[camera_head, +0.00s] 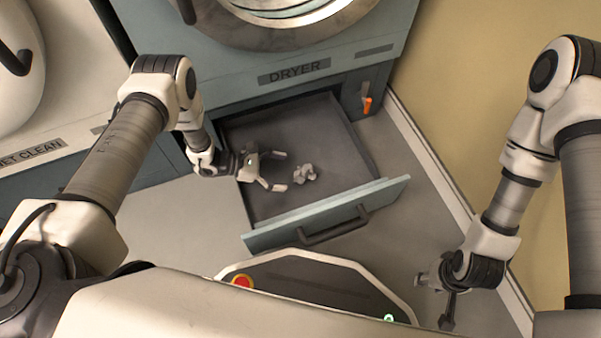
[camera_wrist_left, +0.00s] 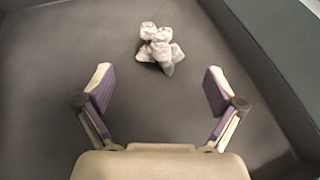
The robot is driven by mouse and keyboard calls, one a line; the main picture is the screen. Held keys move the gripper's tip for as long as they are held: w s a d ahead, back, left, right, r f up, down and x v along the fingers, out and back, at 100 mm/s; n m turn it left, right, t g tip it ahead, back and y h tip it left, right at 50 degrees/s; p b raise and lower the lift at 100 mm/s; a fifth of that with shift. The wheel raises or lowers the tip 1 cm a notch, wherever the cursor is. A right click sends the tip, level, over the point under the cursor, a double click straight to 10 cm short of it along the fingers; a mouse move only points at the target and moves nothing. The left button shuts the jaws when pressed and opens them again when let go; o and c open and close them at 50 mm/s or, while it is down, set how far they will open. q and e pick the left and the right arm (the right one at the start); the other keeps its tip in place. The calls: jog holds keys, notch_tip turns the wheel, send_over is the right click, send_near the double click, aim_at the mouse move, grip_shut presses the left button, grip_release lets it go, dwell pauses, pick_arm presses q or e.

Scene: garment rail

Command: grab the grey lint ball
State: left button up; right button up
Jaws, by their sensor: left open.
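The grey lint ball (camera_head: 305,173) is a small, lumpy, pale grey clump lying on the floor of the open dryer drawer (camera_head: 327,214). My left gripper (camera_head: 281,171) is inside the drawer, open and empty, with its fingers pointing at the lint ball from the left. In the left wrist view the lint ball (camera_wrist_left: 159,46) lies ahead of the two open fingertips (camera_wrist_left: 158,82), roughly centred between them and not touched. My right gripper (camera_head: 436,296) hangs low at the right, over the floor, away from the drawer; its jaw opening is too small to make out.
The drawer's front panel with a dark handle (camera_head: 335,227) stands between my base and the drawer floor. The dryer (camera_head: 300,60) rises behind, with an orange lever (camera_head: 367,105). A drawer side wall (camera_wrist_left: 268,50) runs along the right in the wrist view. A yellow wall (camera_head: 470,90) is at right.

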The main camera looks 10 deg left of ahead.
aim_at(305, 175)
pick_arm(q)
jog(key=b+x, duration=0.4)
jog(key=x, duration=0.2)
jog(key=shift+w+d+f, duration=0.1)
jog(key=shift+d+f, duration=0.15)
jog(key=shift+f, duration=0.05)
jog(key=shift+d, duration=0.35)
jog(key=shift+r, duration=0.15)
jog(key=c, duration=1)
